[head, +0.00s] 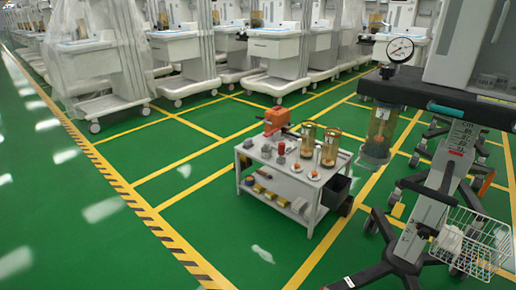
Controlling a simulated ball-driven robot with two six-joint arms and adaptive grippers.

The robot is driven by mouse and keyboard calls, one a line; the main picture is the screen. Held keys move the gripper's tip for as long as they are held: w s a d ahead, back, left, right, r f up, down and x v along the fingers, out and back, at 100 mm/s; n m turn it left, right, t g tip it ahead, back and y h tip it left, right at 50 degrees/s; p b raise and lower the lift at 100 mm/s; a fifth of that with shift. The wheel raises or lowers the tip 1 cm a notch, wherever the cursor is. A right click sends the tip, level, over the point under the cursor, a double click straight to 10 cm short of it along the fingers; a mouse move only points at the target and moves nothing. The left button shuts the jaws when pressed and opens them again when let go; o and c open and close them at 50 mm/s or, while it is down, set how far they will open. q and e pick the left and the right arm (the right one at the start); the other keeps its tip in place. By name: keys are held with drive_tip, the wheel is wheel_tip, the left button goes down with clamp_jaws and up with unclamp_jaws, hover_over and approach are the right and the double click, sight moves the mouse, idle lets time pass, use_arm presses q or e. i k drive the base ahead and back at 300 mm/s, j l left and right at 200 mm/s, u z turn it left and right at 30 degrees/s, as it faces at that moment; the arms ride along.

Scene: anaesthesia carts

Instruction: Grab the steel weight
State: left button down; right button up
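A small grey metallic piece (266,152), perhaps the steel weight, stands on the top of a grey-white two-level cart (302,185) in the middle of the head view. Another small grey piece (248,144) lies to its left near the cart's edge. Both are too small to tell for sure which one is the weight. Neither of my grippers shows in the view.
A wheeled stand (425,215) is at right. Green floor is clear in front and left.

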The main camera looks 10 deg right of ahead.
sight(266, 153)
drive_tip(key=i+j+z, duration=0.35)
drive_tip(key=i+j, duration=0.95)
drive_tip(key=j, duration=0.15)
